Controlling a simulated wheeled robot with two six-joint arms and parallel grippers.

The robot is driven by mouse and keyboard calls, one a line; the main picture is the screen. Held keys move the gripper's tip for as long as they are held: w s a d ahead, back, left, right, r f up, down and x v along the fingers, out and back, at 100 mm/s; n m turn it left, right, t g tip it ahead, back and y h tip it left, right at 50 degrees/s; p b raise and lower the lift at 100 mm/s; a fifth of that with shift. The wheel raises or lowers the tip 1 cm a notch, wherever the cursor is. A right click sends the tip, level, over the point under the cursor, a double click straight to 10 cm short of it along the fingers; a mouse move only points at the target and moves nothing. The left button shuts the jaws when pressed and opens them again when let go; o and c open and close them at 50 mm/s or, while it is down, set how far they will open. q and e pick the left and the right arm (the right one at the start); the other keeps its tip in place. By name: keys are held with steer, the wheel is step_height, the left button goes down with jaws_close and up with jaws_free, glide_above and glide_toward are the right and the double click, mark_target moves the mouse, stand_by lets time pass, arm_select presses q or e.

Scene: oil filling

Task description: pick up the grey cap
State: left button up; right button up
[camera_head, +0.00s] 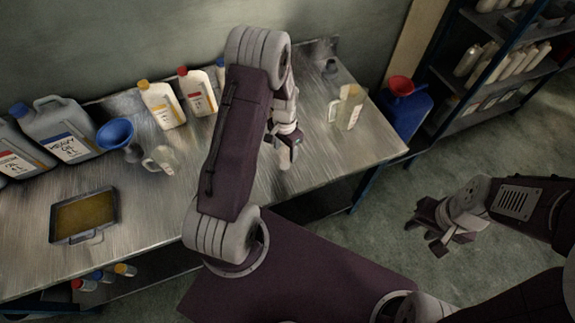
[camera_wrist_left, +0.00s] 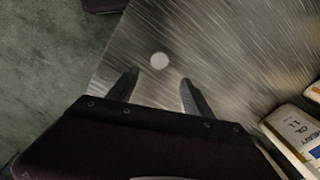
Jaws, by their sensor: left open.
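A small pale grey disc (camera_wrist_left: 159,60), which looks like the grey cap, lies on the metal table in the left wrist view. It sits beyond and between the two fingertips of my left gripper (camera_wrist_left: 160,82), apart from both. My left gripper is open and empty. In the head view my left gripper (camera_head: 287,152) points down over the table's front right part, with a pale shape just below it; my arm hides part of the table there. My right gripper (camera_head: 436,236) is over the floor, away from the table; its finger opening is unclear.
The metal table (camera_head: 345,155) holds a clear jug (camera_head: 347,108), a small grey piece (camera_head: 331,65), oil bottles (camera_head: 162,104), a blue funnel (camera_head: 116,134) and a tray (camera_head: 54,222). A blue container with a red funnel (camera_head: 401,85) stands beyond the right edge.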

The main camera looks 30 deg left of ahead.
mark_target(285, 166)
arm_select(q)
steer(key=f, duration=0.3)
steer(key=shift+s+f+p, duration=0.2)
steer(key=shift+p, duration=0.15)
step_height(285, 166, down, 5)
steer(key=shift+d+r+p, duration=0.1)
steer(key=shift+p, duration=0.55)
steer(key=shift+f, duration=0.3)
jaws_close()
